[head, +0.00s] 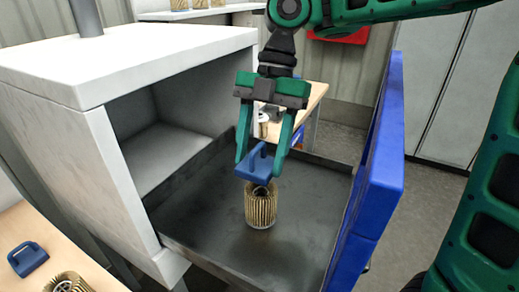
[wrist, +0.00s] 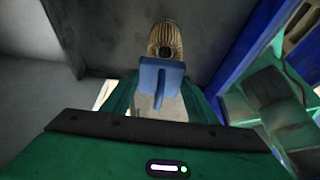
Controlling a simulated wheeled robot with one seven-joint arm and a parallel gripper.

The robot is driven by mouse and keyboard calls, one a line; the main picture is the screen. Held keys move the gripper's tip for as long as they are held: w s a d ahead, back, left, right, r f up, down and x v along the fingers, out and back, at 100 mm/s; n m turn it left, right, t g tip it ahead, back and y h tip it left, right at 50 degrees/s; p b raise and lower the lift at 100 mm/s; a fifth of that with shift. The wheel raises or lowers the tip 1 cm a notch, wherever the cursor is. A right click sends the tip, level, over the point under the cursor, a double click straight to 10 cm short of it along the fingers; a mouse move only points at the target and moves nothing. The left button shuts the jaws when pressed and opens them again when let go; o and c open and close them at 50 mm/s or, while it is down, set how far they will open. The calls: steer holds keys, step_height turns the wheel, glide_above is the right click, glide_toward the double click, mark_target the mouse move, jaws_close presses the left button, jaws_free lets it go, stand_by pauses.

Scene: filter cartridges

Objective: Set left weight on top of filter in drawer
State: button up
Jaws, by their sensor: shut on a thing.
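My gripper (head: 260,158) is shut on a blue weight (head: 256,171), gripping it by its upright handle. The weight also shows in the wrist view (wrist: 160,76). A tan pleated filter (head: 261,207) stands upright in the open grey drawer (head: 205,240).
The drawer has a tall blue front (head: 368,200) on the right and extends from a white cabinet (head: 130,60). Another blue weight (head: 28,259) and another filter (head: 68,284) are on a wooden table at lower left. The drawer floor around the standing filter is clear.

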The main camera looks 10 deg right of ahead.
mark_target(265, 157)
steer(key=shift+w+d, duration=0.15)
steer(key=shift+d, duration=0.15)
steer(key=shift+f, duration=1.85)
steer(key=shift+f, duration=0.6)
stand_by(1.1)
steer(key=o, duration=1.7)
steer(key=shift+v, duration=3.65)
